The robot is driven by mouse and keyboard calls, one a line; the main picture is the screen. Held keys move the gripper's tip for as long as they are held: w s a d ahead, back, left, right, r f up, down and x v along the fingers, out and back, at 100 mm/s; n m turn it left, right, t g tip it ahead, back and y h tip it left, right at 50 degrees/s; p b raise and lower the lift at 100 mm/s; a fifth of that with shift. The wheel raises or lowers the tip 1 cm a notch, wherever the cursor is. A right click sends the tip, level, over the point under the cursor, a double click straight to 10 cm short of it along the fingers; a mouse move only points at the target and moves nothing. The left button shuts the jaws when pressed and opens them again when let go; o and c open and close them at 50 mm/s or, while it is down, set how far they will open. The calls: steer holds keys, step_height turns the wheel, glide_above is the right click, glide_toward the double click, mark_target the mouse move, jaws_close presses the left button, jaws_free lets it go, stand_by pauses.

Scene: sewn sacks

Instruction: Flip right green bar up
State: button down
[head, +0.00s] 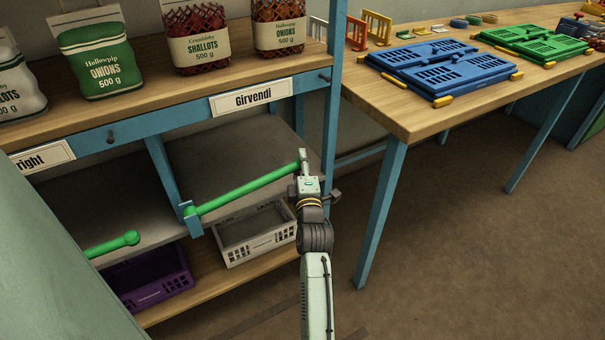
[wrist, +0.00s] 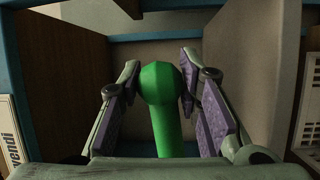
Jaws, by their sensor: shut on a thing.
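The right green bar (head: 245,192) runs across the front of the right-hand bay under the wooden shelf. It slopes up from a blue bracket (head: 187,210) at its left end to my gripper (head: 303,160) at its right end. In the wrist view, the bar's rounded green end (wrist: 161,84) sits between the two purple-padded fingers of my gripper (wrist: 160,88). The fingers are shut on it, though the exact contact is hard to see. A second green bar (head: 112,245) shows at the lower left, partly hidden by a pale green panel.
Sacks of onions (head: 97,62) and shallots (head: 197,40) stand on the shelf (head: 150,95) above. A white crate (head: 255,236) and a purple crate (head: 148,280) sit below. A table (head: 410,115) with blue folded crates (head: 425,68) stands at right. The floor at right is clear.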

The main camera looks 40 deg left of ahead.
steer(key=r+n, duration=0.1)
steer(key=r, duration=0.1)
steer(key=s+r+n+y+b, duration=0.1)
steer(key=r, duration=0.2)
steer(key=s+r+n, duration=0.1)
steer(key=r, duration=0.2)
steer(key=shift+a+r, duration=0.1)
steer(key=shift+a, duration=0.25)
steer(key=s+a+r+n+y+b, duration=0.1)
steer(key=s+r+n, duration=0.3)
steer(key=r, duration=0.3)
steer(key=shift+a+r+y, duration=0.2)
steer(key=shift+a+y, duration=0.2)
steer(key=c, duration=1.1)
jaws_free()
